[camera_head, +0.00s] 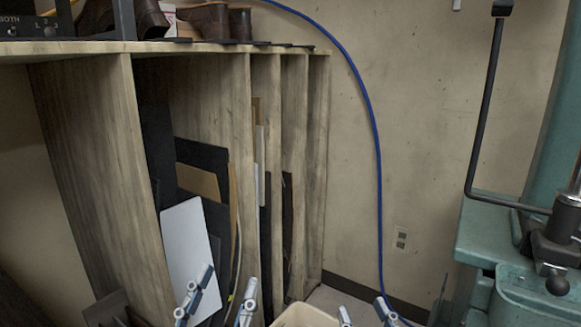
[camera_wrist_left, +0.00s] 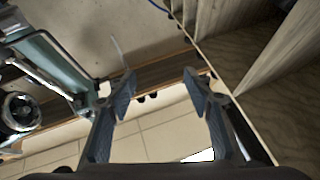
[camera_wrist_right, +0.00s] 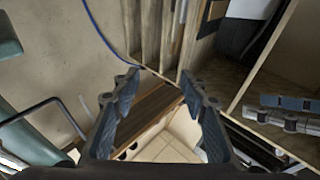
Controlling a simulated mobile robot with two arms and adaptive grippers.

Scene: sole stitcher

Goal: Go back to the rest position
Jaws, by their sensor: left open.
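My left gripper (camera_head: 219,303) is at the bottom of the head view, in front of the wooden rack. Its two fingers are apart, and the left wrist view (camera_wrist_left: 162,84) shows nothing between them. My right gripper (camera_head: 364,312) is at the bottom edge, further right, with only its fingertips showing. In the right wrist view (camera_wrist_right: 160,88) its fingers are spread apart and empty. The left gripper's fingers also show at the right of that view. No object is held by either gripper.
A wooden rack (camera_head: 245,150) with upright sheets stands at left, with shoes (camera_head: 207,20) on top. A white panel (camera_head: 189,250) leans in it. A teal machine (camera_head: 485,235) stands at right. A blue cable (camera_head: 376,160) hangs on the wall. A beige bin (camera_head: 305,316) shows at the bottom.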

